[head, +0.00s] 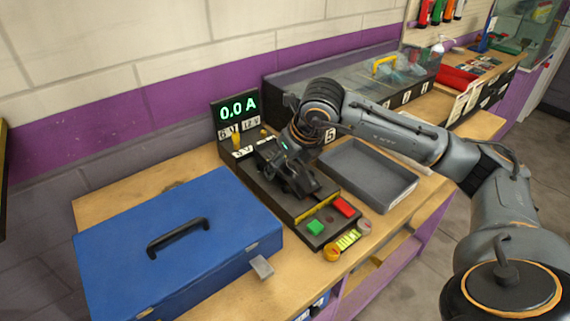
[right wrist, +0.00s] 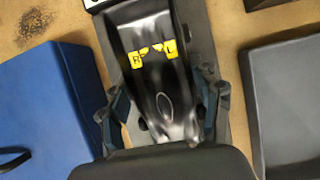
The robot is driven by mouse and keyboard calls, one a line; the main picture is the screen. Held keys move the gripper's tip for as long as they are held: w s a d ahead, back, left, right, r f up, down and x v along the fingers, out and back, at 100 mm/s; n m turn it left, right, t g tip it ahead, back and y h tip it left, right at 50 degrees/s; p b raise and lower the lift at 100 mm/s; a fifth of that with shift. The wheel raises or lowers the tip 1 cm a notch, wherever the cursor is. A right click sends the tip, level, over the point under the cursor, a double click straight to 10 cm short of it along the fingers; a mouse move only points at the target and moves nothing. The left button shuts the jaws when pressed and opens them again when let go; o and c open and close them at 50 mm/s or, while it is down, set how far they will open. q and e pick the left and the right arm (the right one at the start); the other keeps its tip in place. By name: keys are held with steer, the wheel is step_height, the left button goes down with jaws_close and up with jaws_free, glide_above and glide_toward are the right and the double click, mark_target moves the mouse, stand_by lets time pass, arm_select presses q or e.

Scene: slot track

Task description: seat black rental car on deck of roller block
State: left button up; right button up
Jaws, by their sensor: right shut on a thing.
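The black rental car (right wrist: 150,32) fills the middle of the right wrist view, glossy, with yellow R and L labels on it. My right gripper (right wrist: 165,108) is shut on it, one finger at each side. In the head view the right gripper (head: 293,172) is over the roller block (head: 300,212), a long dark unit with a display at its back. The gripper hides much of the car and deck. I cannot tell whether the car touches the deck. My left gripper is not in view.
A blue case (head: 180,250) with a black handle stands left of the block. An empty grey tray (head: 365,175) lies to its right. The display (head: 237,108) reads 0.0 A. Green (head: 315,227) and red (head: 343,206) buttons are at the block's front end.

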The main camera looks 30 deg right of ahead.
steer(key=o, duration=1.3)
steer(key=shift+o, duration=0.2)
steer(key=shift+r+p, duration=3.05)
steer(key=shift+r, duration=2)
